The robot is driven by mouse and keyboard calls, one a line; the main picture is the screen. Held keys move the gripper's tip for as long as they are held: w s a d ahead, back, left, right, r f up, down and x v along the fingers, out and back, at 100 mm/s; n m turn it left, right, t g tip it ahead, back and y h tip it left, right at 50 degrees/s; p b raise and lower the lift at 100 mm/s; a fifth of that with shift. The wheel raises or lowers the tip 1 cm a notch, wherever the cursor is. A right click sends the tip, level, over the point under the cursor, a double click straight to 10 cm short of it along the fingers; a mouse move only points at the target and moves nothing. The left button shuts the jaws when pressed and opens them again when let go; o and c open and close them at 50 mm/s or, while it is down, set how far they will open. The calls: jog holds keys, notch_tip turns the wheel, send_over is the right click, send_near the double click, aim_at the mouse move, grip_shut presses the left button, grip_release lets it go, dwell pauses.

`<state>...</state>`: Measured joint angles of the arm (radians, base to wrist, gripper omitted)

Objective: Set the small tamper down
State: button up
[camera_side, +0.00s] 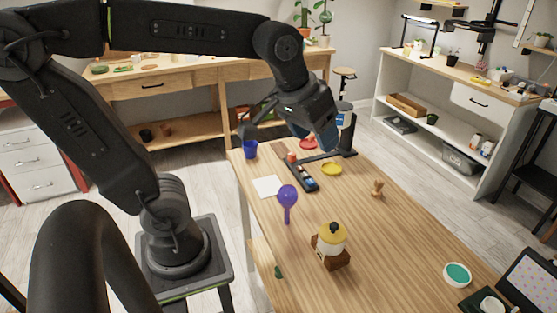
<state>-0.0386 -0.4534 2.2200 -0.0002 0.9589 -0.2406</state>
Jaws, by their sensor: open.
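A small wooden piece (377,188), which looks like the small tamper, stands on the wooden table (400,235) right of the middle, apart from my gripper. My gripper (326,142) hangs above the far part of the table, near a yellow dish (331,169) and a dark tray with small items (301,179). It is open, and I see nothing held in it. Its fingertips are small and partly hidden by the wrist, so their exact height above the table is unclear.
A purple round-headed tool (287,200), a white sheet (269,186) and a blue cup (250,149) are on the left. A teal-topped round container (457,274) is front right. Bare table lies between.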

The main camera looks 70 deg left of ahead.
jog(key=s+d+f+m, duration=0.1)
jog(key=s+f+m, duration=0.2)
jog(key=s, duration=0.4)
jog(key=shift+s+f+t, duration=0.15)
jog(key=shift+f+t, duration=0.15)
jog(key=shift+t, duration=0.1)
